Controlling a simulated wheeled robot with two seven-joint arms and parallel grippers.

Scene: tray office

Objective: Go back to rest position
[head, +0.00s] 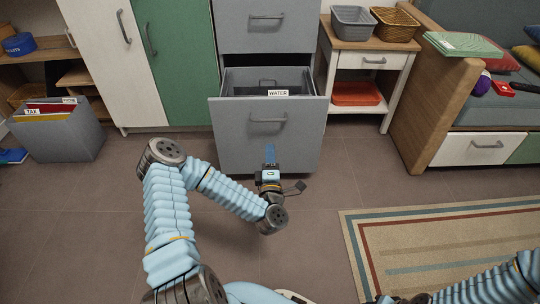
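My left arm reaches in from the bottom left. Its gripper (270,153) is in front of the lower drawer face of the grey filing cabinet (240,148). The blue fingers point toward the cabinet and look like one narrow strip, so I cannot tell whether they are open or shut. I see nothing clearly held. The cabinet's drawer is pulled out, with a folder labelled WATER (278,93) inside. My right arm crosses the bottom right corner, and its gripper is out of view.
A grey file box (75,138) with folders stands at the left. A wooden side table (352,46) holds two baskets. A sofa (420,95) stands at the right. A striped rug (440,240) covers the right floor.

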